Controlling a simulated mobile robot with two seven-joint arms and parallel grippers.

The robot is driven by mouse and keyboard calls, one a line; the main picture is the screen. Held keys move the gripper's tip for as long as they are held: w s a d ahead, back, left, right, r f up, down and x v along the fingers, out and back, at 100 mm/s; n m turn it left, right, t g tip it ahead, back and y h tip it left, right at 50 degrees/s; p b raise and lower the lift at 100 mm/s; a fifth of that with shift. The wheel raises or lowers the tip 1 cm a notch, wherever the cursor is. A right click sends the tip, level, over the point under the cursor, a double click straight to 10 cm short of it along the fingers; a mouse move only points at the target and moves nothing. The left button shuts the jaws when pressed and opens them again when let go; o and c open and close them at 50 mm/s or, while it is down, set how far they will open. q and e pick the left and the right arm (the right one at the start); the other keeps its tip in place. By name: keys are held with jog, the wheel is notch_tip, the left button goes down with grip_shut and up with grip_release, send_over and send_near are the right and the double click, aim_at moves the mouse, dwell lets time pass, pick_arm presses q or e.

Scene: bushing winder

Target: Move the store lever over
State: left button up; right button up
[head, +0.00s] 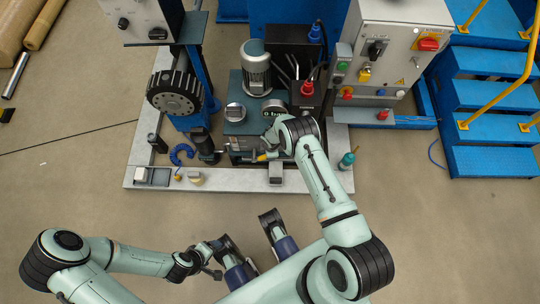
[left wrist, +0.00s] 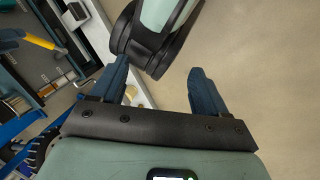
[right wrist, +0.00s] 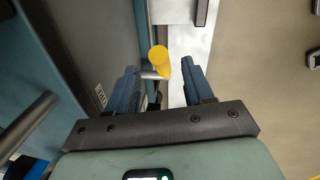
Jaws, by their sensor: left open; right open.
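The store lever shows a yellow grip (head: 262,157) at the front of the grey-green machine in the head view. In the right wrist view the yellow grip (right wrist: 158,60) and its metal rod lie between the fingertips of my right gripper (right wrist: 160,72), which is open around it. In the head view my right arm partly covers the lever's base. A yellow handle (left wrist: 40,42) shows at upper left in the left wrist view.
The machine stands on a pale base plate (head: 230,180) with a motor (head: 255,62), a black toothed wheel (head: 175,92) and a blue curled hose (head: 180,154). A control cabinet (head: 400,45) and blue steps (head: 490,110) stand at right. The floor in front is mostly clear.

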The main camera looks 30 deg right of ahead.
jog(key=f, duration=0.2)
jog(key=f+b, duration=0.1)
jog(key=f, duration=0.2)
jog(key=shift+w+d+f+b, duration=0.15)
jog(key=shift+w+f+b, duration=0.2)
jog(key=shift+b, duration=0.05)
pick_arm(q)
jog(key=shift+t, duration=0.6)
jog(key=w+f, duration=0.1)
jog(key=w+a, duration=0.1)
jog(key=w+f, duration=0.1)
jog(key=shift+w+a+f, duration=0.25)
jog(key=shift+a+f, duration=0.05)
jog(key=shift+a, duration=0.05)
pick_arm(e)
grip_shut()
